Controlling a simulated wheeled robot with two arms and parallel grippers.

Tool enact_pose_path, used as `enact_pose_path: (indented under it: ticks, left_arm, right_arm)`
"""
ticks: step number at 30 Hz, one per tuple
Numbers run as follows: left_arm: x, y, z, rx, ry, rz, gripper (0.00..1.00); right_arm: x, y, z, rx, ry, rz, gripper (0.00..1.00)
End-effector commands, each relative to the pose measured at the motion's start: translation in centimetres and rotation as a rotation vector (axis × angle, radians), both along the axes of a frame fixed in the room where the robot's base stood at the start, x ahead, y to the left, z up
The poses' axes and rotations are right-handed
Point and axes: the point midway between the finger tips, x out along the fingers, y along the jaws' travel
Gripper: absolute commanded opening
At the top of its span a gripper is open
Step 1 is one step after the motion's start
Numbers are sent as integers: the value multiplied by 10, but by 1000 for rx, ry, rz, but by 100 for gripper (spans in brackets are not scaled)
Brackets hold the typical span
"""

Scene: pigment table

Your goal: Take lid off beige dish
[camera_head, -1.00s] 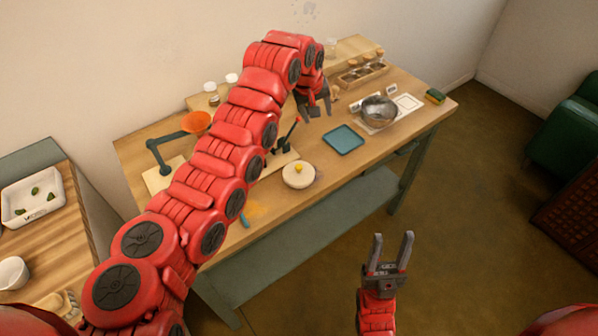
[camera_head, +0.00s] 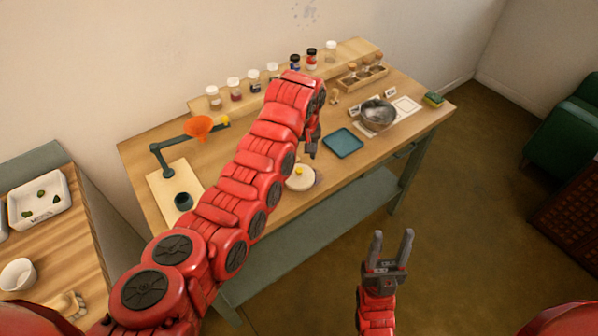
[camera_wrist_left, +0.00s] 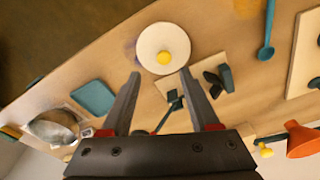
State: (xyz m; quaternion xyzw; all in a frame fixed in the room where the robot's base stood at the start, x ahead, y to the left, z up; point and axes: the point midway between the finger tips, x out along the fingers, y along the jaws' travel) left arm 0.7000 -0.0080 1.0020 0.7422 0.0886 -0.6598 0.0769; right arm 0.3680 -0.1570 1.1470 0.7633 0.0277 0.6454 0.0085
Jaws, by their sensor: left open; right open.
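The beige dish with its lid (camera_head: 300,178) sits near the front edge of the wooden table. Its round cream lid has a yellow knob and also shows in the left wrist view (camera_wrist_left: 164,46). My left gripper (camera_head: 309,150) hangs above the table behind the dish, partly hidden by its own wrist. In the left wrist view its fingers (camera_wrist_left: 161,88) are open and empty, and the lidded dish lies beyond the fingertips, apart from them. My right gripper (camera_head: 391,244) is open and empty in front of the table, over the floor.
A teal tray (camera_head: 343,142) lies right of the dish, with a metal bowl (camera_head: 378,113) beyond it. Several jars line the back shelf (camera_head: 225,103). A blue spoon (camera_wrist_left: 267,48) lies near the dish.

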Motion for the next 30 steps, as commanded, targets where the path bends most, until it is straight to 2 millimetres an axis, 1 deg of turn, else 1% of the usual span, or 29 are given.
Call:
enact_pose_path:
  ticks: [5, 8, 10, 11, 13, 16, 20, 26, 30]
  left_arm:
    - [0, 2, -9, -1, -1, 1, 62]
    - [-2, 6, -20, 0, 3, 2, 62]
    - [-4, 9, -32, 0, 5, 1, 62]
    - [-2, 8, -39, 2, 4, -2, 62]
    - [1, 8, -45, 2, -4, -1, 62]
    - [0, 9, -54, 2, 1, -1, 62]
    - [2, 8, -58, -2, -4, 0, 62]
    - [2, 8, -58, -2, -4, 1, 62]
    - [2, 8, -58, -2, -4, 1, 37]
  right_arm:
    - [0, 0, 9, 0, 0, 0, 50]
    - [0, 0, 25, 0, 0, 0, 50]
    - [0, 0, 38, 0, 0, 0, 50]
    - [0, 0, 32, 0, 0, 0, 50]
    - [0, 0, 33, 0, 1, 0, 50]
    - [0, 0, 35, 0, 0, 0, 50]
    - [0, 0, 36, 0, 0, 0, 50]
    - [0, 0, 35, 0, 0, 0, 50]
    - [0, 0, 35, 0, 0, 0, 50]
